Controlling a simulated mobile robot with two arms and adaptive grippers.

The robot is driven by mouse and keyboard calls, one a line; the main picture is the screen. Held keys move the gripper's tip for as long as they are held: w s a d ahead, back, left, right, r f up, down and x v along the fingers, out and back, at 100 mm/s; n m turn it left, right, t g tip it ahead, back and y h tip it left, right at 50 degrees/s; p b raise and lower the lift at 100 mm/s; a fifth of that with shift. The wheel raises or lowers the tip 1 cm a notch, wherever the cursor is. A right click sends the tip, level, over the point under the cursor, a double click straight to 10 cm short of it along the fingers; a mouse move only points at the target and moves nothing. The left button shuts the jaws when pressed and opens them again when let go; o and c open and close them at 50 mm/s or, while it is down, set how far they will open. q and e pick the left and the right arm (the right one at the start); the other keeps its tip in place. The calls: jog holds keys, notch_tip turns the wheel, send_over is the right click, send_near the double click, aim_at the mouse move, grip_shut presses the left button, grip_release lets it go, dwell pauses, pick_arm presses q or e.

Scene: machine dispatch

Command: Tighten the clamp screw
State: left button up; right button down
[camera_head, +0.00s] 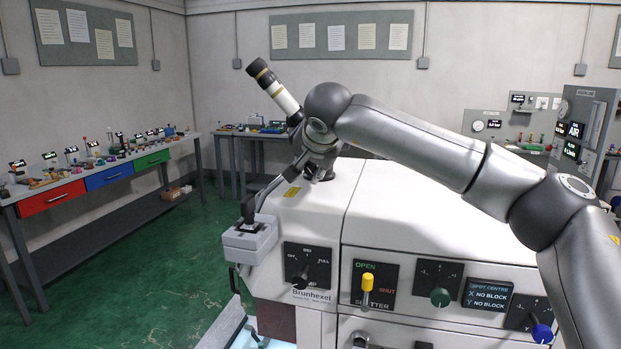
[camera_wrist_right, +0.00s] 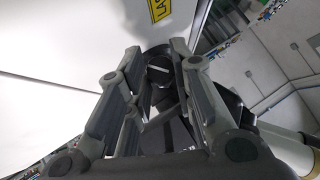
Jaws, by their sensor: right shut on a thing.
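My right gripper (camera_head: 318,168) is above the left end of the white machine (camera_head: 400,205), largely hidden in the head view by its own wrist. In the right wrist view my right gripper (camera_wrist_right: 155,80) has its fingers on both sides of a dark round knob (camera_wrist_right: 160,72) with a pale line across its top. It is shut on this knob, which looks like the clamp screw. In the head view the knob is not clearly seen. A pale tube with black bands (camera_head: 277,90), like an eyepiece, rises tilted beside the wrist. My left gripper is out of view.
The machine front has a yellow shutter lever (camera_head: 367,284), a green knob (camera_head: 440,297) and a blue knob (camera_head: 541,333). A grey box with a black stick (camera_head: 248,212) juts out at its left corner. A bench with coloured drawers (camera_head: 108,176) stands left; green floor lies between.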

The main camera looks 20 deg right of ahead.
jog(key=shift+r, duration=0.1)
dwell(0.3)
jog(key=c, duration=1.3)
grip_release()
jog(key=shift+s, duration=0.1)
jog(key=shift+o, duration=0.2)
jog(key=v, duration=1.2)
